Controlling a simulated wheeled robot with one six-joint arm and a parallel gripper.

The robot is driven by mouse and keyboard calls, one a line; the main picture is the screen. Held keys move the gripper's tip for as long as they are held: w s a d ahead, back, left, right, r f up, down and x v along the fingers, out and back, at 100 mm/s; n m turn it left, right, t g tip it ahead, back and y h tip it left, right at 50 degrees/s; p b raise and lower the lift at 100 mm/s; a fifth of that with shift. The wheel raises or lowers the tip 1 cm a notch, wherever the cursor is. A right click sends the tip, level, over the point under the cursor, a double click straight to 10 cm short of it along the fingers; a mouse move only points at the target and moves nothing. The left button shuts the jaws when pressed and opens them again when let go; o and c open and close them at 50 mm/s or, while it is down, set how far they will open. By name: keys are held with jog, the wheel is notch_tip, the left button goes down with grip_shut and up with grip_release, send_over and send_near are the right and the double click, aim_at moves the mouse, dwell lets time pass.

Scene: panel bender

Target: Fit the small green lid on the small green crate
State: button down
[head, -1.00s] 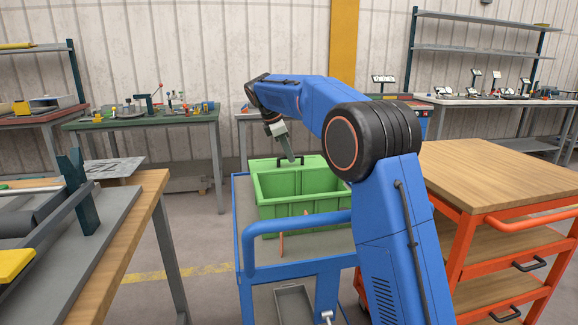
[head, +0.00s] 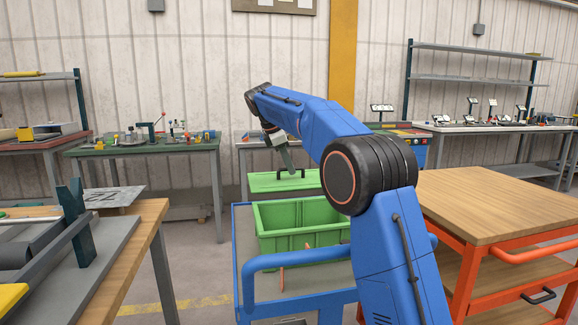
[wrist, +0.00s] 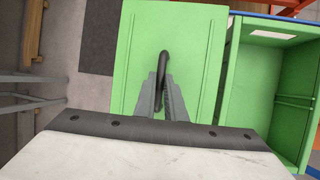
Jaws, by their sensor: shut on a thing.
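The small green lid (head: 268,182) is behind and above the small green crate (head: 300,240) in the head view, clear of its rim. The lid has a black handle on top. My gripper (wrist: 161,108) is shut on this handle, with the lid (wrist: 203,60) below the fingers in the wrist view. The open crate (wrist: 240,110) shows to the right of the lid there, its inside empty where visible. In the head view my gripper (head: 289,170) is above the lid. My arm hides the crate's right end.
The crate stands on a blue cart (head: 243,225), with a thin orange item (head: 281,278) in front of it. A wood-topped orange trolley (head: 500,200) stands right. A workbench (head: 140,235) is at left. A green bench (head: 150,147) stands behind.

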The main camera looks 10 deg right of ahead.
jog(key=shift+s+f, duration=0.15)
jog(key=shift+s, duration=0.1)
jog(key=shift+s+a, duration=0.1)
jog(key=shift+s, duration=0.5)
jog(key=s+r, duration=0.3)
jog(key=s, duration=0.7)
jog(key=s+r, duration=0.3)
jog(key=s, duration=0.7)
notch_tip(320, 180, down, 7)
jog(key=shift+f, duration=0.2)
jog(key=shift+s, duration=0.1)
jog(key=c, duration=1.7)
grip_release()
jog(key=shift+c, duration=0.2)
jog(key=shift+r, duration=0.1)
